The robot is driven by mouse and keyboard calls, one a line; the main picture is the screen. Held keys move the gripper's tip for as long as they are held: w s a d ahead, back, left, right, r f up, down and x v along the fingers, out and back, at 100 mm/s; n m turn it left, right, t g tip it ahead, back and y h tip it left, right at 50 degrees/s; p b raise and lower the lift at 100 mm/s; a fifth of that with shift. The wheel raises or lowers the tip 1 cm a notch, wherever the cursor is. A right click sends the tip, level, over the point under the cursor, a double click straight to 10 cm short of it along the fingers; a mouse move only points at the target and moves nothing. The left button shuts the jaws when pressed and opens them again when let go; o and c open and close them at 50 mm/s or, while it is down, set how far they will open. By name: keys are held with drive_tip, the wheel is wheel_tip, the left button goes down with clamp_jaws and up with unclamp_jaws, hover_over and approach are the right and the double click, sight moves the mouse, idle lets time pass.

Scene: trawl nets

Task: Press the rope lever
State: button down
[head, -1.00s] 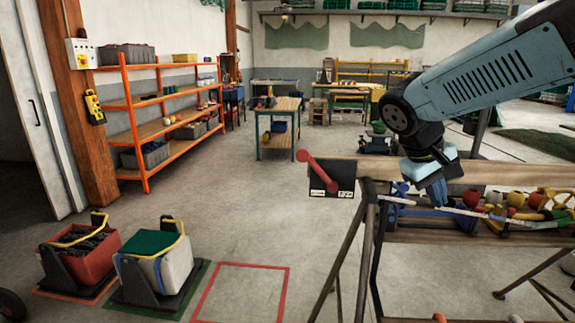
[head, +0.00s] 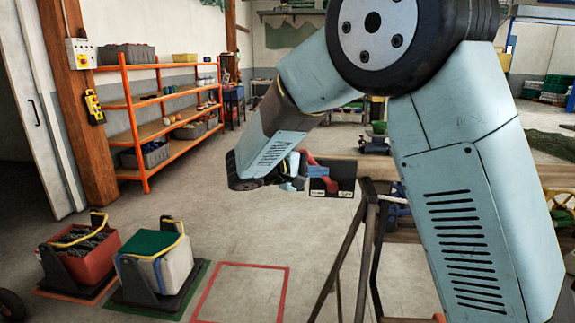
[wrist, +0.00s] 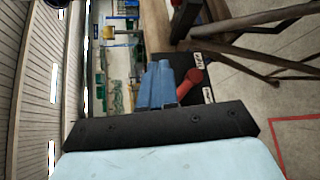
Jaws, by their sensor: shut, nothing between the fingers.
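The rope lever (head: 327,182) is a red bar on a black plate (head: 346,188) at the left end of the wooden beam, partly hidden behind my gripper in the head view. My gripper (head: 298,170) is close beside the lever's upper left end. In the wrist view the blue fingers of my gripper (wrist: 167,75) are together and empty. The red lever (wrist: 190,82) shows just to their right, partly covered by my wrist. I cannot tell whether the fingers touch it.
My arm covers much of the rack to the right. A trestle leg (head: 345,250) stands under the beam. A red crate (head: 88,262) and a green-topped white bin (head: 165,268) are on the floor at left.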

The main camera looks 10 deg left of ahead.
drive_tip(key=s+a+f+n+t, duration=0.1)
drive_tip(key=a+f+n+t, duration=0.1)
drive_tip(key=a, duration=0.7)
drive_tip(key=s+a+f+n+t+y, duration=0.1)
drive_tip(key=a+t, duration=0.4)
drive_tip(key=a, duration=0.4)
drive_tip(key=shift+s+a+f+n, duration=0.2)
drive_tip(key=shift+a+f+n, duration=0.15)
drive_tip(key=shift+f+n, duration=0.05)
drive_tip(key=s+d+x, duration=0.1)
drive_tip(key=d+x, duration=0.1)
drive_tip(key=x, duration=1.1)
drive_tip(key=shift+s+r, duration=0.35)
drive_tip(key=shift+r, duration=0.05)
